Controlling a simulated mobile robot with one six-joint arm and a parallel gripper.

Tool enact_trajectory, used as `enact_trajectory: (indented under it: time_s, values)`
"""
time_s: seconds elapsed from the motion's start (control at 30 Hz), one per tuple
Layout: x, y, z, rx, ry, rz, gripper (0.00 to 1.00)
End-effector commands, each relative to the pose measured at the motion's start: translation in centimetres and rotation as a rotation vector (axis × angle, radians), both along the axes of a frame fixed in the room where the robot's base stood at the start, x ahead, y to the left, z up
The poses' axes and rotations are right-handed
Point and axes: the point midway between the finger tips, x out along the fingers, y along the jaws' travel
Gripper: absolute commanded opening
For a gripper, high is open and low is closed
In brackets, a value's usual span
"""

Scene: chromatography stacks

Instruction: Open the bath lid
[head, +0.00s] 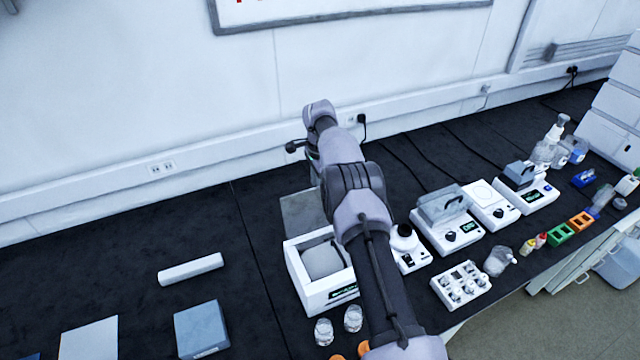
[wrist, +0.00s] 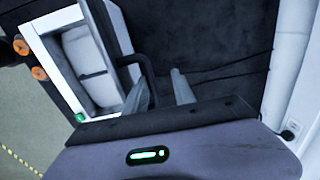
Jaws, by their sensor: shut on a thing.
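The bath is the white open-topped box (head: 290,262) with a green display, left of my arm in the head view. It also shows at the upper left of the wrist view (wrist: 128,88), with a pale grey block inside. Its lid appears as a grey panel (head: 300,210) raised behind the box, partly covered by my arm. The fingers are shut on this handle; the exact contact is hard to see. The head view hides my fingers behind my arm.
Right of my arm stand a small white instrument (head: 409,255), a grey-lidded device (head: 445,207) and a white vial rack (head: 460,287). A white cylinder (head: 190,270) and a blue-grey box (head: 201,328) lie left. The wall is close behind the lid.

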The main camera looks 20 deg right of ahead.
Motion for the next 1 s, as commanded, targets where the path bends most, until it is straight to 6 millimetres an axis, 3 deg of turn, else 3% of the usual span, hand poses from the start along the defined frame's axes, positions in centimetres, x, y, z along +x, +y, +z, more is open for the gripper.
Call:
enact_trajectory:
  time_s: [0.2,0.23,1.0]
  values:
    - [0.51,0.23,0.23,-0.002,-0.017,0.008,0.0]
    - [0.53,0.24,0.24,-0.003,-0.018,0.009,0.33]
    - [0.43,-0.01,0.46,-0.005,-0.016,0.006,0.33]
